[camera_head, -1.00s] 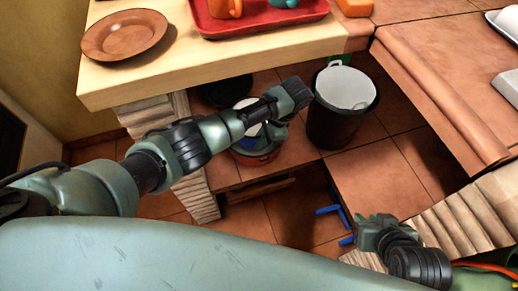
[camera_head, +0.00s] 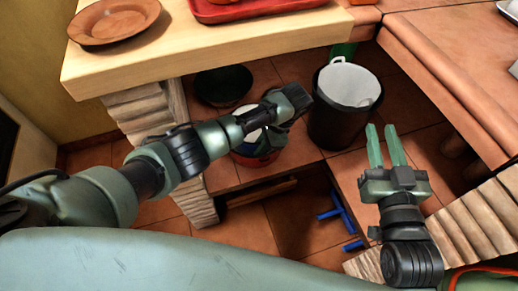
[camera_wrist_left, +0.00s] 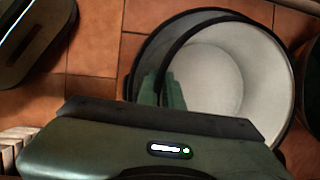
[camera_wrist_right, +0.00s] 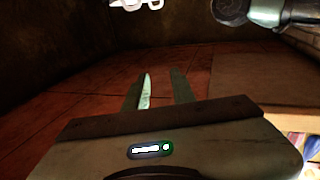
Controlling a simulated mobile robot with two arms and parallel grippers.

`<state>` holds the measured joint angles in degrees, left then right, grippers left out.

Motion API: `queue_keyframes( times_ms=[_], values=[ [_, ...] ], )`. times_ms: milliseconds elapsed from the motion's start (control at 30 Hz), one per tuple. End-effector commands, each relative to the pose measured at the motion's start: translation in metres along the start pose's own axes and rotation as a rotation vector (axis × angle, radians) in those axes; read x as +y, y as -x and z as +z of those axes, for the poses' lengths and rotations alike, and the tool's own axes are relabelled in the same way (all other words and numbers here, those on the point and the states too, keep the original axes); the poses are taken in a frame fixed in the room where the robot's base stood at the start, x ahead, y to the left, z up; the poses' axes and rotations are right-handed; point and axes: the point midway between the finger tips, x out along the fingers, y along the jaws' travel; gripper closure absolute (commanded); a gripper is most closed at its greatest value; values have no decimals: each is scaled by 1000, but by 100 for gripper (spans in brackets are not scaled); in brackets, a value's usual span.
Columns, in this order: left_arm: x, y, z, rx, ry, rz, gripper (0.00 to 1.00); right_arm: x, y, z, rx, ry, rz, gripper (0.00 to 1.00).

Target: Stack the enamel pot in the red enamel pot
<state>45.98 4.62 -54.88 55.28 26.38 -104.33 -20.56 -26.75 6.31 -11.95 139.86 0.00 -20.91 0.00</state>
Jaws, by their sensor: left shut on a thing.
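The red enamel pot (camera_head: 250,159) stands on the brown tiled ledge below the wooden counter, partly hidden behind my left arm. The enamel pot (camera_wrist_left: 222,80), white inside with a dark rim, shows in the left wrist view. Its rim lies within the larger outer rim, off to one side; I cannot tell whether it rests on the bottom or hangs above it. My left gripper (camera_wrist_left: 166,92) is shut on the enamel pot's rim; the head view hides its fingertips. My right gripper (camera_head: 386,147) is open and empty, away from the pots; its fingers also show in the right wrist view (camera_wrist_right: 160,92).
A black bin (camera_head: 335,130) with a white inside stands right of the pots. A dark round dish (camera_head: 223,85) lies behind them. The wooden counter (camera_head: 200,60) overhangs, carrying a brown plate (camera_head: 115,20) and red tray (camera_head: 240,10). Blue bars (camera_head: 338,210) stick out below.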

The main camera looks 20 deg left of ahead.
Motion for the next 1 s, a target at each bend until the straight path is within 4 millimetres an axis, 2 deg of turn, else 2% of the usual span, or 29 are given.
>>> queue_keyframes(
  times_ms=[300, 800, 867, 1000],
  values=[
    [-1, 1, 0, 1, 1, -2, 100, 0, 0, -3, 14, 0, -1, 75],
    [0, -10, -4, 0, 2, -2, 100, -2, 0, -11, 56, -1, -3, 75],
    [1, -11, -4, 0, 1, -1, 84, -2, -1, -12, 57, -2, -3, 75],
    [1, -11, -5, 0, 1, 0, 84, -2, -1, -12, 57, -2, -3, 75]
  ],
)
